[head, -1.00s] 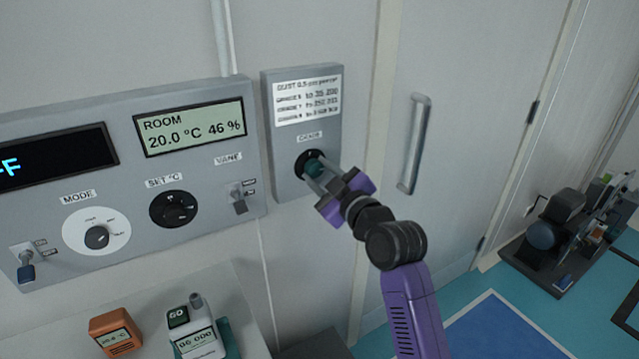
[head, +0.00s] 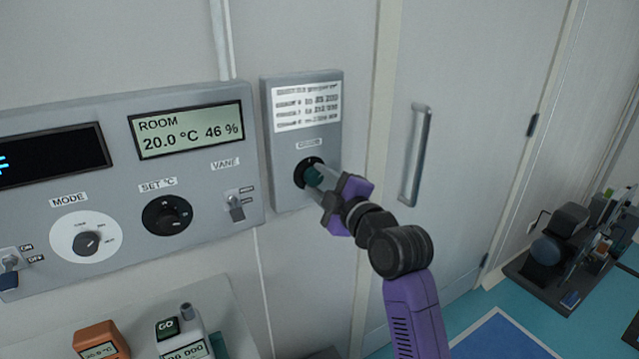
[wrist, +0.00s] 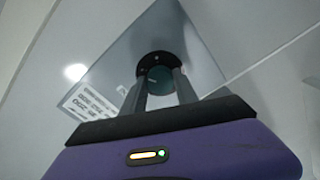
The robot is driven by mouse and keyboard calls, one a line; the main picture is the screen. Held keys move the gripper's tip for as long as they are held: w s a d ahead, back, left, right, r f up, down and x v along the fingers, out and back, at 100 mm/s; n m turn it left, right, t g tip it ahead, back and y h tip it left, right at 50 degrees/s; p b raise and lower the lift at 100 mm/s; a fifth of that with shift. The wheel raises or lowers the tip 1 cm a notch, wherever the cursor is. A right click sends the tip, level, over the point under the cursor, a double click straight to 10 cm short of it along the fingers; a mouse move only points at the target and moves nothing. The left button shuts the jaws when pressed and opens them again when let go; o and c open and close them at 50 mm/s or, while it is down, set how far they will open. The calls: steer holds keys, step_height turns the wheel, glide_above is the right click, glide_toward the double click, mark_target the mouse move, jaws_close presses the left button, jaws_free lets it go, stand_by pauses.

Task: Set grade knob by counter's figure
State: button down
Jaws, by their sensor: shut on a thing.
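The grade knob (head: 313,176) is a dark green knob on a black round dial, on a grey wall box (head: 290,200) with a white printed card (head: 307,106) above it. My gripper (head: 318,178) is shut on the knob, its fingers on either side of it. In the wrist view the knob (wrist: 160,80) sits between the two fingertips (wrist: 160,88). The knob's pointer and most dial marks are hidden or too small to read. The counter (head: 185,335) is a white device with a green GO label; its screen is partly cut off at the bottom, showing zeros.
A grey control panel (head: 110,185) with ROOM display, MODE and SET °C knobs and a VANE switch is left of the box. An orange meter (head: 98,338) stands beside the counter. A door with a vertical handle (head: 414,155) is right of my gripper.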

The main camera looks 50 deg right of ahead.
steer(key=c, duration=0.9)
jaws_free()
steer(key=shift+c, duration=0.2)
steer(key=shift+s, duration=0.1)
steer(key=b+v, duration=0.1)
steer(key=v, duration=0.6)
steer(key=shift+s, duration=0.3)
steer(key=shift+a+r, duration=0.1)
steer(key=shift+a, duration=0.05)
